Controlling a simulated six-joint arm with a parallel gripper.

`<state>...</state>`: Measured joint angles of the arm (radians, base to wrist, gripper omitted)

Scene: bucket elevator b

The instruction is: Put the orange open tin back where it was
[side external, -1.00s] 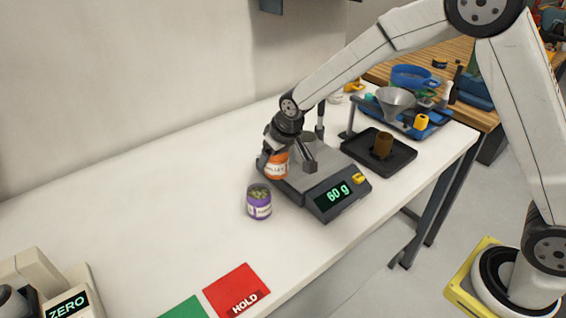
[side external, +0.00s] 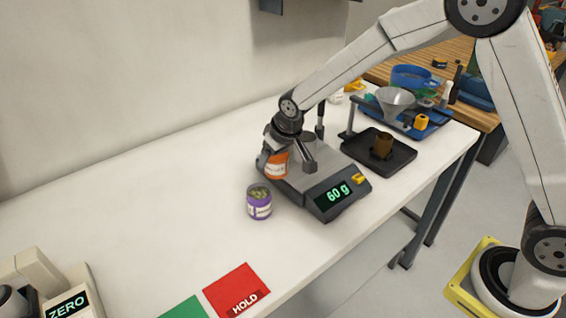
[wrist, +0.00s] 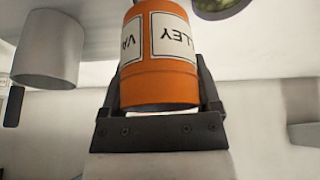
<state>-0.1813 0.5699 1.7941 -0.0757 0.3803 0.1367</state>
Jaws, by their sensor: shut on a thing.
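The orange tin (side external: 275,164) has a white label and is between the fingers of my gripper (side external: 288,160) at the left edge of the scale, in the side external view. In the wrist view the orange tin (wrist: 160,80) fills the space between both fingers of my gripper (wrist: 160,95), which is shut on it. The label letters appear upside down there. I cannot tell whether the tin's base touches the table or hangs just above it. Its open top is hidden by the gripper in the side view.
The scale (side external: 336,203) reads 60 g. A purple tin (side external: 259,203) with green contents stands close in front of the orange tin. A black tray (side external: 398,160) holds a brown cylinder (side external: 382,146). A red HOLD card (side external: 236,288) lies near the front edge.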

